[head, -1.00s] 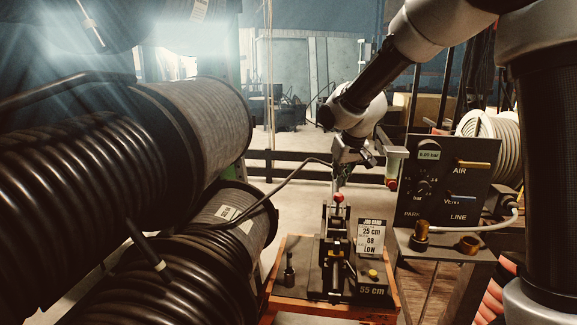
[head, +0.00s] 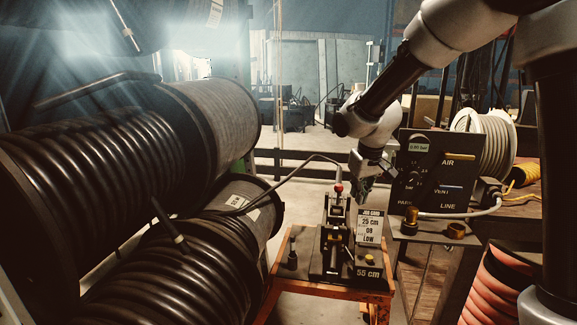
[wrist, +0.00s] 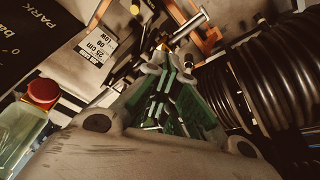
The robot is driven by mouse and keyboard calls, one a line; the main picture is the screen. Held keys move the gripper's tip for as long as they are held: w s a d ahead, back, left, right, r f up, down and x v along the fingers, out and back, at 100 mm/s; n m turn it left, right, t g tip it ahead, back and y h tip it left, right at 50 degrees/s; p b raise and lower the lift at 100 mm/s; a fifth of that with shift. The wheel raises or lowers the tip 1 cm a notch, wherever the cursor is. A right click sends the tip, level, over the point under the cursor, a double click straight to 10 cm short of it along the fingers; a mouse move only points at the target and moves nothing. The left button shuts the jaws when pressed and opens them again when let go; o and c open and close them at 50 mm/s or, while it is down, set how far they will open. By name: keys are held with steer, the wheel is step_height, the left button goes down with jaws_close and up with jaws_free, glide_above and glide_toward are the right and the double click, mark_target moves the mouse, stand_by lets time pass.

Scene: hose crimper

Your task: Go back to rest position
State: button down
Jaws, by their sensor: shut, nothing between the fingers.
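My gripper (head: 362,198) hangs beyond and right of the crimper (head: 334,240), below my pale wrist, and its green fingers (wrist: 168,65) are shut with nothing held. The crimper is a black press with a red knob (head: 338,187) on top, standing on a small orange-framed table (head: 275,290). A thin hose (head: 300,163) arcs from the lower reel to the top of the crimper. Whether its end sits inside the crimper is hidden.
Large black hose reels (head: 120,160) fill the left side. An air panel (head: 437,170) with brass fittings (head: 410,220) in front stands close right of my gripper. A red-capped bowl (wrist: 43,92) is near my wrist. Open floor shows behind the table.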

steer(key=s+d+r+m, duration=0.1)
steer(key=s+d+r, duration=0.2)
steer(key=s, duration=0.7)
steer(key=s+d+r+m, duration=0.1)
steer(key=s+d+r, duration=0.2)
steer(key=s+d, duration=0.5)
steer(key=s+d+r+m, duration=0.1)
steer(key=s+d+r, duration=0.2)
steer(key=s, duration=0.9)
steer(key=shift+s+d+r+m+t, duration=0.2)
steer(key=shift+s+d+m+t, duration=0.15)
steer(key=shift+d, duration=1.1)
